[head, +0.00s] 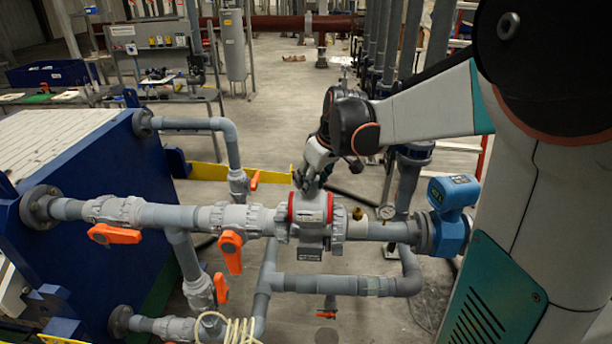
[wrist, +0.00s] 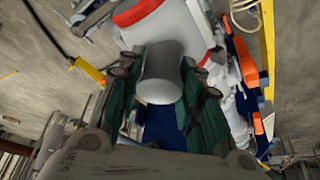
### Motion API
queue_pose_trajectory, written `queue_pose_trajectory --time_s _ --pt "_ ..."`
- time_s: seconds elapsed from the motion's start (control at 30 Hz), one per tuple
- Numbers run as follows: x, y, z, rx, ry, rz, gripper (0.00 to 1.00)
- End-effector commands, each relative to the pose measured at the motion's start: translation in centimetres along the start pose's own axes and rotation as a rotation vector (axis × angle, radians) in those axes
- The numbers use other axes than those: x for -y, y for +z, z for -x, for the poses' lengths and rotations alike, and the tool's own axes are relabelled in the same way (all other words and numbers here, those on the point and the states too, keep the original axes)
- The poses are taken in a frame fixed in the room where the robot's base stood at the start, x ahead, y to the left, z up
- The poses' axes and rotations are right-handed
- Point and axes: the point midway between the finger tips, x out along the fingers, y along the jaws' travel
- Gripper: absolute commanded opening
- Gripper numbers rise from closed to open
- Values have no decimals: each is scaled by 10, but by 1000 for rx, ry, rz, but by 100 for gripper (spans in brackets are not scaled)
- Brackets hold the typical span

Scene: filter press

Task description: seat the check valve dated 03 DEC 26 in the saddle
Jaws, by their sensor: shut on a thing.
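The check valve (head: 311,207) is a pale grey body with a red ring at each end, in the head view at the middle of the grey pipe run. My gripper (head: 311,186) is above it, pointing down. In the wrist view my gripper (wrist: 161,88) is shut on the grey round stub of the valve (wrist: 163,65), between green-padded fingers. The saddle (head: 310,246) is the grey block under the valve, with a dark label. The valve looks level and in line with the pipe; I cannot tell whether it rests fully in the saddle. No date is readable.
Orange-handled valves (head: 231,252) sit on the pipe to the left. The blue press frame (head: 95,190) is at far left. Open floor lies behind the pipe.

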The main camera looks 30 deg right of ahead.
Motion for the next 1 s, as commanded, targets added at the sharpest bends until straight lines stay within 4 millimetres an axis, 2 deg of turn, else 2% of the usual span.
queue_pose_trajectory --time_s 0.03,0.2,0.5,1.0 --pt "0 3 -8 -1 0 0 7" --pt "0 10 -24 -1 0 0 7" --pt "0 19 -46 -1 0 0 7" --pt "0 21 -52 -1 0 0 7"
